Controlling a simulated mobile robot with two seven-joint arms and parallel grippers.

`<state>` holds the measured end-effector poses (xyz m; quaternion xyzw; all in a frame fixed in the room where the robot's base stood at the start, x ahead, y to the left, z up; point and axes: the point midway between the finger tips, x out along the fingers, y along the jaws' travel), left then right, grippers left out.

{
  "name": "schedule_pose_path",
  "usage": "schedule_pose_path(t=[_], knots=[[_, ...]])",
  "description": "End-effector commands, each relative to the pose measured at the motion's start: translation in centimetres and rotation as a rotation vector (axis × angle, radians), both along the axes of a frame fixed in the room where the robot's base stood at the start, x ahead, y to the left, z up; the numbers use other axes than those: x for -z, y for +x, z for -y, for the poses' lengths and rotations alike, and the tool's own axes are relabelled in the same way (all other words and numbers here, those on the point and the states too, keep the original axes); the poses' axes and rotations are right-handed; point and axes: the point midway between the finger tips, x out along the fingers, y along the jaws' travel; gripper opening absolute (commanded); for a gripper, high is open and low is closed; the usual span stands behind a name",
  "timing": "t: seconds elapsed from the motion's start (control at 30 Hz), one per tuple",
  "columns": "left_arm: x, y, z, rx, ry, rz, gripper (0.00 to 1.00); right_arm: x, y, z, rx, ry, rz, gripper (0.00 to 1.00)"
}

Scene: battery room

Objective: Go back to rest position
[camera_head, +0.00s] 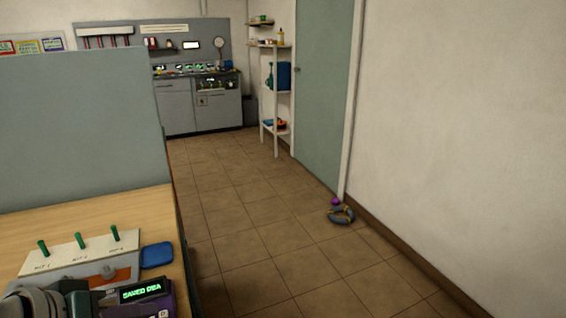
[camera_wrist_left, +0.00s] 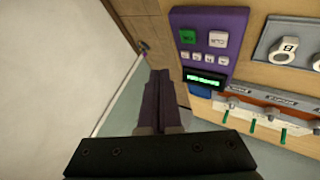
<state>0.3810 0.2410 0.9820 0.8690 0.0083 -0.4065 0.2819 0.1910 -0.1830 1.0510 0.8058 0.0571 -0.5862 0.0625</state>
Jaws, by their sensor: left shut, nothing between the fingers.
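My left gripper (camera_head: 92,300) is at the bottom left of the head view, over the near end of the wooden desk (camera_head: 120,212) and just left of a purple device (camera_head: 160,302). In the left wrist view, my left gripper (camera_wrist_left: 160,78) has its two dark fingers together with nothing between them. The purple device (camera_wrist_left: 208,45) is right of the fingers there, with a green button, several white buttons and a lit green display. In the head view that display appears to read "SAVED DBA". My right gripper is in neither view.
A panel with three green levers (camera_head: 82,245) and a blue pad (camera_head: 157,255) are on the desk. A grey partition (camera_head: 80,125) stands behind. The tiled floor (camera_head: 250,225) is mostly clear, with a coiled ring (camera_head: 341,215) by the right wall. A grey workbench (camera_head: 180,105) stands far back.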

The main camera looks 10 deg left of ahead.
Motion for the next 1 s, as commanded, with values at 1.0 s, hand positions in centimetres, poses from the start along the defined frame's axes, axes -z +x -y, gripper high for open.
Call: schedule_pose_path(t=[1.0], knots=[[-20.0,-19.1,5.8,0.508,0.522,-0.342,0.00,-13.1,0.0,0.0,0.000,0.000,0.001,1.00]])
